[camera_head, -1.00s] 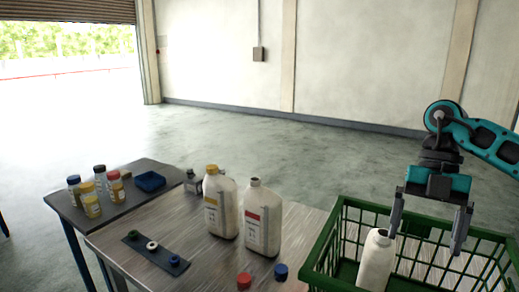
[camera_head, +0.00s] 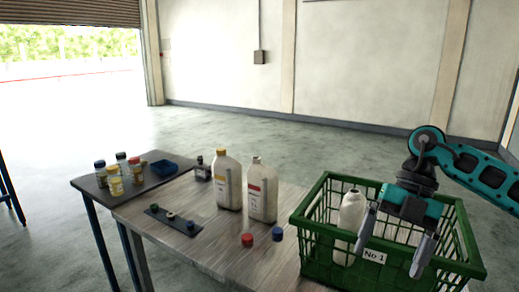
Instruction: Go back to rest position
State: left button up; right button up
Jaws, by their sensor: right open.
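My right gripper (camera_head: 395,250) is open and empty. It hangs over the front right of the green basket (camera_head: 318,232), its fingers pointing down in front of the "No 1" label. A white bottle (camera_head: 350,212) stands inside the basket, to the left of the gripper and apart from the fingers as far as I can tell. My left gripper is not in view.
Two white bottles stand on the wooden table: one with a yellow cap (camera_head: 228,180), one with a red label (camera_head: 262,192). A red cap (camera_head: 247,240) and a blue cap (camera_head: 278,233) lie in front. Small jars (camera_head: 114,182) and a blue tray (camera_head: 164,168) sit on the dark side table.

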jog(key=s+a+f+m+t+y, duration=0.1)
jog(key=a+m+t+y, duration=0.15)
jog(key=a+y, duration=0.7)
jog(key=s+a+f+m+t+y, duration=0.25)
jog(key=a+y, duration=0.45)
jog(key=a, duration=0.5)
jog(key=w+d+f+m+t+h, duration=0.1)
jog(key=d+f+m+t+h, duration=0.3)
jog(key=f+m+t+h, duration=0.35)
jog(key=w+d+f+m+t+h, duration=0.1)
jog(key=d+f+m+t+h, duration=0.3)
jog(key=m+t, duration=0.55)
jog(key=s+d+f+m+g+h, duration=0.3)
jog(key=s+d+f, duration=0.1)
jog(key=s+f, duration=0.2)
jog(key=s+d+f+m+g+h, duration=0.4)
jog(key=s+f, duration=0.2)
jog(key=f, duration=0.3)
jog(key=shift+s+d+f, duration=0.2)
jog(key=shift+s+d, duration=0.1)
jog(key=shift+s, duration=0.1)
